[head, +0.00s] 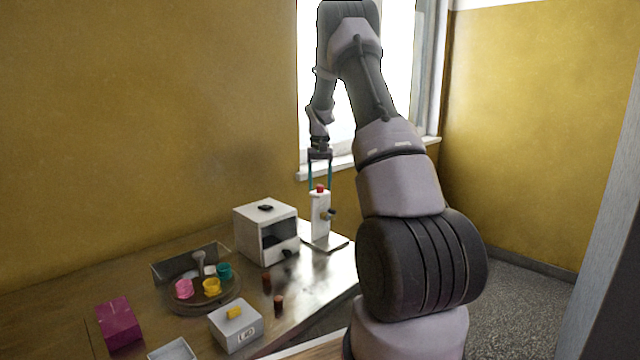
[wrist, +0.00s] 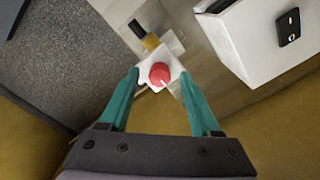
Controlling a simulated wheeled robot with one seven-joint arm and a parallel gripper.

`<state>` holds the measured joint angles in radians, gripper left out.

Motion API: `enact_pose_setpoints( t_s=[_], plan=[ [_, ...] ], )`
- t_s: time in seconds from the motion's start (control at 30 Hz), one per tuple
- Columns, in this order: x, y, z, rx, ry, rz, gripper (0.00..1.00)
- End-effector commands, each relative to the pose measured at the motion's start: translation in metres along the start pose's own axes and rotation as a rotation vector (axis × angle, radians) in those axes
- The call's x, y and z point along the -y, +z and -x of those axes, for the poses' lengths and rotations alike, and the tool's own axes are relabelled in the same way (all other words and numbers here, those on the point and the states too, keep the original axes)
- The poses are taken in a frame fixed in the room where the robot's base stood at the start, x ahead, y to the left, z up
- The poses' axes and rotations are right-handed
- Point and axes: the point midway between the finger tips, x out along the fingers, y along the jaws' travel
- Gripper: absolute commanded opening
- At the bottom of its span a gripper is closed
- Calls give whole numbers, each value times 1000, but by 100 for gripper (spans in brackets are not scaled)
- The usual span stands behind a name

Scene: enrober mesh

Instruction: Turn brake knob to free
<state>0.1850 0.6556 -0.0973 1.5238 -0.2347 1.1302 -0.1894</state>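A white upright post (head: 320,217) stands on a flat plate at the table's far right end. A red knob (head: 320,188) caps it, and a dark knob with a brass-coloured part (head: 328,214) sticks out of its side. No label shows which is the brake knob. My gripper (head: 320,187) points down over the post, its teal fingers apart. In the wrist view the red knob (wrist: 160,74) lies between the fingertips, with a gap on both sides. The side knob (wrist: 147,38) shows beyond it. The red knob's setting cannot be read.
A white open-fronted box (head: 250,222) stands just left of the post. Further left are a round tray (head: 190,304) with coloured cups, a magenta box (head: 118,322), a grey box with a yellow handle (head: 236,334) and two small brown cylinders. The window and wall are behind.

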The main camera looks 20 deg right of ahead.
Motion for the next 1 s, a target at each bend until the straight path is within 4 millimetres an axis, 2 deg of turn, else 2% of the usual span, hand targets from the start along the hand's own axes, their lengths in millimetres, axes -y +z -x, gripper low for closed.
enact_pose_setpoints(
  t_s=[0.17,0.27,0.7,0.83,1.0],
  plan=[
    [0,0,1,0,0,-1,64],
    [0,0,10,-2,0,0,64],
    [0,-1,91,-3,1,0,64],
    [0,0,103,0,0,-1,64],
    [0,0,108,0,0,0,64]
  ],
)
